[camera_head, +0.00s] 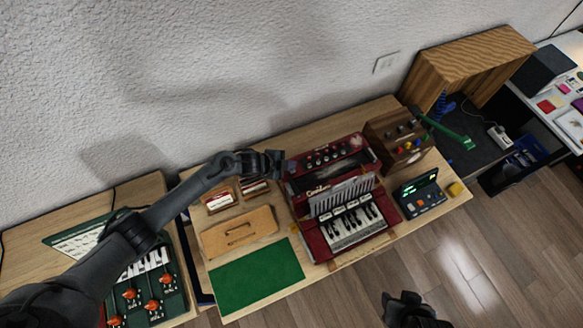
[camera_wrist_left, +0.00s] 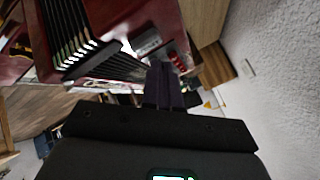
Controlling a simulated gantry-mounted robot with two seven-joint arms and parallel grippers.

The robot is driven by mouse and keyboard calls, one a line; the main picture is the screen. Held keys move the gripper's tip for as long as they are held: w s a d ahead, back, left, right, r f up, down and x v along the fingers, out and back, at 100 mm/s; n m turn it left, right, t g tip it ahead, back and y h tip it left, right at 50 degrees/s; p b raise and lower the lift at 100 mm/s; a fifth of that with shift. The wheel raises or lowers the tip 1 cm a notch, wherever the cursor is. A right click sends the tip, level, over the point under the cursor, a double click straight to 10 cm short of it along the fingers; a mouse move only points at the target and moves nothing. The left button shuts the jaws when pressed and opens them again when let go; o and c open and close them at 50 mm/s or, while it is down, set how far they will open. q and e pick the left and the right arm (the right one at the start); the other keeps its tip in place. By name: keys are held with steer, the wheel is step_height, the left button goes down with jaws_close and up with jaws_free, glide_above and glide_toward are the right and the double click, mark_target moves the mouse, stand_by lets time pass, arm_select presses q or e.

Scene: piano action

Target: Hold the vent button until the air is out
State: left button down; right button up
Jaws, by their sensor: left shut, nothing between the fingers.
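A red accordion-like instrument (camera_head: 318,240) with black and white keys stands on the wooden table, its top open over a dark bellows. Its red body (camera_wrist_left: 150,18) and bellows folds also show in the left wrist view. My left gripper (camera_head: 278,163) is at the instrument's upper left end, shut with nothing in it; the same shut fingers (camera_wrist_left: 165,85) point toward the red body in the left wrist view. I cannot tell whether they touch it. I cannot make out which part is the vent button. My right gripper (camera_head: 405,305) is low at the front, dark, its jaws unclear.
A wooden box with coloured knobs (camera_head: 384,140) and a dark green-edged device (camera_head: 420,195) stand right of the instrument.

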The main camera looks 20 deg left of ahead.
stand_by(0.5)
arm_select(q)
steer(key=shift+f, duration=0.2)
steer(key=shift+f+b, duration=0.25)
steer(key=shift+b, duration=0.1)
steer(key=shift+f+b, duration=0.35)
steer(key=shift+f, duration=0.1)
stand_by(0.5)
stand_by(0.9)
stand_by(2.4)
